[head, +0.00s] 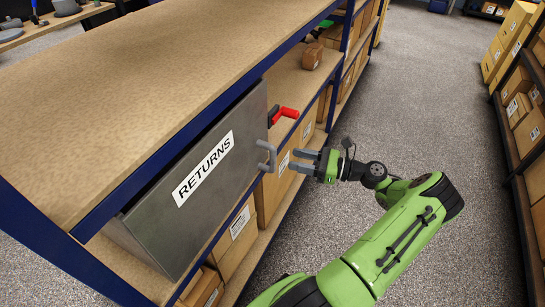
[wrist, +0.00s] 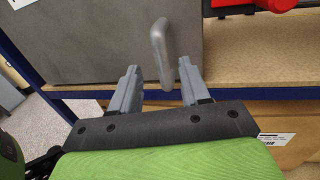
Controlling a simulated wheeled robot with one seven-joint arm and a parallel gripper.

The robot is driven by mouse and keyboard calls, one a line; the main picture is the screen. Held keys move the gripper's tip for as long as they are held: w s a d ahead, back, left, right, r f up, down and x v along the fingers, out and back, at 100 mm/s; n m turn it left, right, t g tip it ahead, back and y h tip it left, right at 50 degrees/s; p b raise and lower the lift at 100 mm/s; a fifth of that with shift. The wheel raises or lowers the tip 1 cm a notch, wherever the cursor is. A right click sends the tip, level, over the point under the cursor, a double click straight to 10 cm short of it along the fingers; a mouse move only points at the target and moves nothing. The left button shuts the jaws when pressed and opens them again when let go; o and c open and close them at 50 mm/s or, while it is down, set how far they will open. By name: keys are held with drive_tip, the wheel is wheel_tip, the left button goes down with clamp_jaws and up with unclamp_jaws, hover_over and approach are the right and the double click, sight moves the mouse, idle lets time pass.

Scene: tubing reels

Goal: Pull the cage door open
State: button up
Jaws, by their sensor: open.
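The cage door is a dark grey panel (head: 225,180) with a white RETURNS label, on the shelf under the wooden top in the head view. It also shows at the top left of the wrist view (wrist: 100,40). A grey bar handle (head: 266,157) stands out at its right edge. My gripper (head: 299,161) is open, just right of the handle, with its fingers pointing at it. In the wrist view, the handle (wrist: 161,50) appears between the two open fingertips (wrist: 157,68). I cannot tell whether either finger touches it. No gap shows along the door's right edge.
A red-handled thing (head: 285,114) lies on the shelf right of the door. Cardboard boxes (head: 240,245) fill the lower shelf. Blue shelf posts (head: 349,50) frame the unit. The grey floor aisle (head: 430,90) is clear; another rack (head: 515,150) stands at far right.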

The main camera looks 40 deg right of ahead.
sight(273, 152)
drive_tip(key=b+x, duration=0.1)
drive_tip(key=x, duration=0.7)
drive_tip(key=shift+a+b, duration=0.1)
drive_tip(key=shift+b, duration=0.25)
clamp_jaws()
